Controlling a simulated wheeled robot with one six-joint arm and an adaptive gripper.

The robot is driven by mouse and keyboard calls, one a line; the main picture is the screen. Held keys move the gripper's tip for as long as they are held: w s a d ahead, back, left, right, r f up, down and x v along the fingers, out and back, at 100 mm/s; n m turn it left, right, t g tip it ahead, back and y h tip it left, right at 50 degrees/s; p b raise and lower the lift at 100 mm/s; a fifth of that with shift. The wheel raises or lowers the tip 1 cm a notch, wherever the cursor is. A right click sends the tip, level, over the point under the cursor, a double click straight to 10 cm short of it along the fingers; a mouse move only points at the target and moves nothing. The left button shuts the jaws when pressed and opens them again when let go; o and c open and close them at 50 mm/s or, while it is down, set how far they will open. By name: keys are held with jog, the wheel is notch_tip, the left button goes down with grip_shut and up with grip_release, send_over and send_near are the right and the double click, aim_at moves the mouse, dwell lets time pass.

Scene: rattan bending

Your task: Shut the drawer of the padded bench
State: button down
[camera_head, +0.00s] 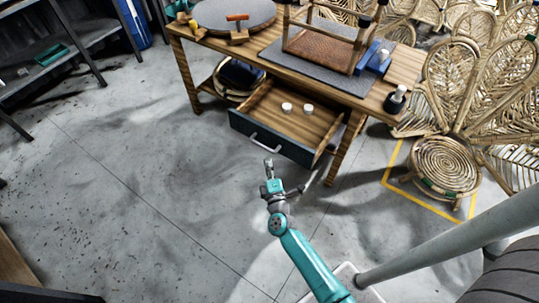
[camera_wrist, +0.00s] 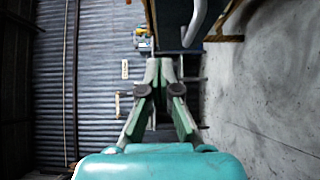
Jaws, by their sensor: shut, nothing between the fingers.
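The padded bench (camera_head: 408,68) is a wooden workbench with grey pads on its top, in the upper middle of the head view. Its drawer (camera_head: 325,117) is pulled out towards me, with a dark front and a pale bar handle (camera_head: 264,141). Two small white round items (camera_head: 287,107) lie in the drawer. My gripper (camera_head: 268,163) is shut and empty, just in front of the drawer front and apart from it. In the wrist view my gripper (camera_wrist: 166,62) points past the dark drawer front (camera_wrist: 172,25), and the curved handle (camera_wrist: 196,22) shows at its upper right.
An upturned stool frame (camera_head: 318,50), a blue item (camera_head: 372,56) and a small bottle (camera_head: 396,97) are on the bench top. Rattan chairs (camera_head: 443,170) crowd the right. A dark metal shelf (camera_head: 75,45) stands at the left. The grey floor (camera_head: 130,150) left of my arm is clear.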

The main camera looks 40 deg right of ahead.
aim_at(269, 132)
jog(key=x, duration=0.3)
jog(key=d+x, duration=0.1)
jog(key=x, duration=0.3)
jog(key=s+d+x, duration=0.1)
jog(key=x, duration=0.3)
jog(key=shift+w+d, duration=0.2)
jog(key=shift+d, duration=0.25)
jog(key=shift+d, duration=0.15)
